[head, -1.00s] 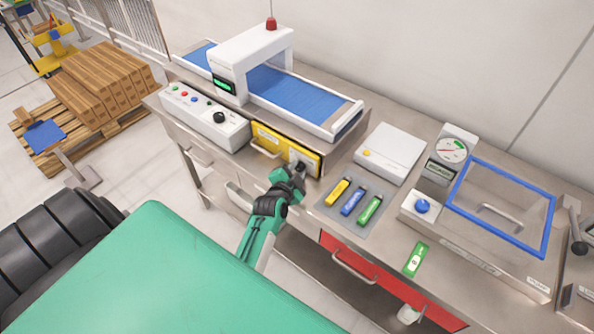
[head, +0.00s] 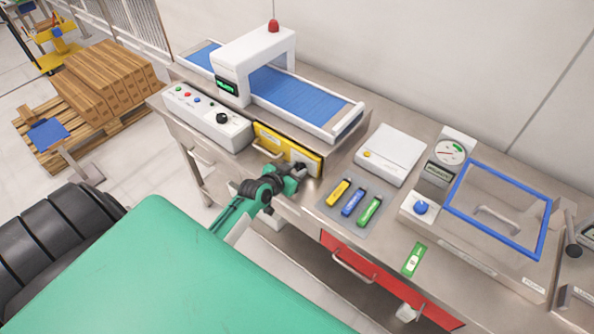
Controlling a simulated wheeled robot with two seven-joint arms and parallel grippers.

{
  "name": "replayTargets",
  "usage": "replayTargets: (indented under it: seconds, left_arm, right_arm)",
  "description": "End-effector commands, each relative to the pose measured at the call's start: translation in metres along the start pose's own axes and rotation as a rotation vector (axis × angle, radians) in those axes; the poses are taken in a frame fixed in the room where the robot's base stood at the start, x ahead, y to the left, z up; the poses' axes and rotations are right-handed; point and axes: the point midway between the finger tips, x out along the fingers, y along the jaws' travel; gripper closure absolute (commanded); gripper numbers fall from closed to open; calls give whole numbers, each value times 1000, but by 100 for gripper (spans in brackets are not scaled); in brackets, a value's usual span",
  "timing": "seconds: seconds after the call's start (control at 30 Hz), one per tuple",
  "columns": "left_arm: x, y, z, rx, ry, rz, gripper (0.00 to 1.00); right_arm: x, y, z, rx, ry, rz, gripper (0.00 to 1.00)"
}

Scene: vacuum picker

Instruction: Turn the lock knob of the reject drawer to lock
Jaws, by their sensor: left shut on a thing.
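The reject drawer (head: 270,142) is the yellow-fronted drawer below the conveyor, with a bar handle on its left part. It looks closed. My left gripper (head: 299,171) is at the right end of the yellow front, its fingers shut on the lock knob there. The fingers hide the knob, so I cannot tell its angle. My left wrist is tilted, with the forearm coming in from the lower left. My right gripper is not in view.
A conveyor (head: 290,95) with a white arch stands behind the drawer. A control box (head: 205,118) is to its left. Several coloured sticks lie on a grey mat (head: 335,208) to the right. A red drawer (head: 385,285) and its handle lie below right.

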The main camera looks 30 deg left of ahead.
Motion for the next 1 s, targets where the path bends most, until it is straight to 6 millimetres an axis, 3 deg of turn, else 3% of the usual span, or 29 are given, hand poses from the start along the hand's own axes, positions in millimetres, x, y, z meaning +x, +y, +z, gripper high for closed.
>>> replayTargets:
  seconds: [0.6, 1.0]
  left_arm:
    - [3, -7, 6, -484, 2, 202, 95]
    - [2, -8, 3, -625, 3, 259, 95]
  right_arm:
    - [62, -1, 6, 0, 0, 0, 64]
    - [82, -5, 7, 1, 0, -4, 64]
